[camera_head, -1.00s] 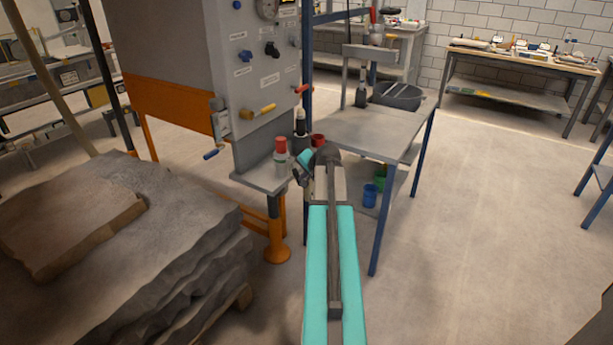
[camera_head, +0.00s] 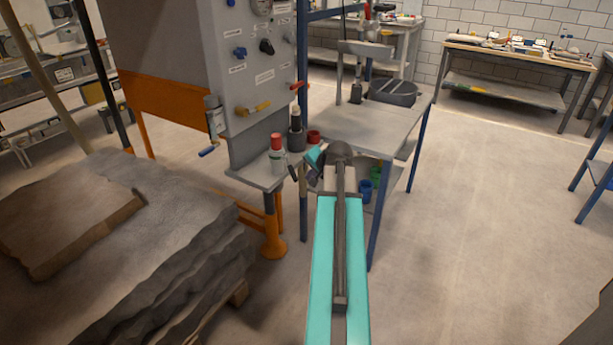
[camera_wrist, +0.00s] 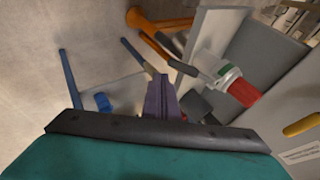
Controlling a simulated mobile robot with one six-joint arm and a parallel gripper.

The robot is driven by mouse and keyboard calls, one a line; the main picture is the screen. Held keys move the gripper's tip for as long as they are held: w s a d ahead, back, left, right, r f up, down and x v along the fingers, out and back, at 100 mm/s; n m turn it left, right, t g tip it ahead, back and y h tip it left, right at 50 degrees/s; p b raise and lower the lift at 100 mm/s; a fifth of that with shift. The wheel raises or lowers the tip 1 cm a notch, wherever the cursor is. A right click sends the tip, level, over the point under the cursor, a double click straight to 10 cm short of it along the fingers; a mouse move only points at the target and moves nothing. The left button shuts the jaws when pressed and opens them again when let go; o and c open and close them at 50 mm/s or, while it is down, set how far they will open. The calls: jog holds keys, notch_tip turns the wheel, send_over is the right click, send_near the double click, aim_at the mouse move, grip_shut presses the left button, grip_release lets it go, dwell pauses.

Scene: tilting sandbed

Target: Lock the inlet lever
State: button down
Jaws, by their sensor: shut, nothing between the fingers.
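A grey control panel (camera_head: 262,80) stands left of centre in the head view. It carries a yellow lever (camera_head: 253,109), a red lever (camera_head: 298,86) and several knobs. The yellow lever lies nearly level and also shows at the right edge of the wrist view (camera_wrist: 302,125). A blue-handled part (camera_head: 208,151) hangs at the panel's left side. The labels are too small to read, so I cannot tell which lever is the inlet lever. My gripper (camera_head: 298,177) is shut and empty, below the panel beside the shelf; its fingers show in the wrist view (camera_wrist: 161,98).
A white bottle with a red cap (camera_head: 277,157) and a dark bottle (camera_head: 296,138) stand on the small shelf under the panel. A grey table (camera_head: 360,128) is to the right. Stacked stone slabs (camera_head: 120,230) lie at the left.

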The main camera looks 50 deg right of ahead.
jog(key=s+a+r, duration=0.1)
jog(key=s+r, duration=0.1)
jog(key=s, duration=0.4)
jog(key=shift+s+a+r+b, duration=0.2)
jog(key=shift+a+r+b, duration=0.05)
jog(key=shift+r+b, duration=0.15)
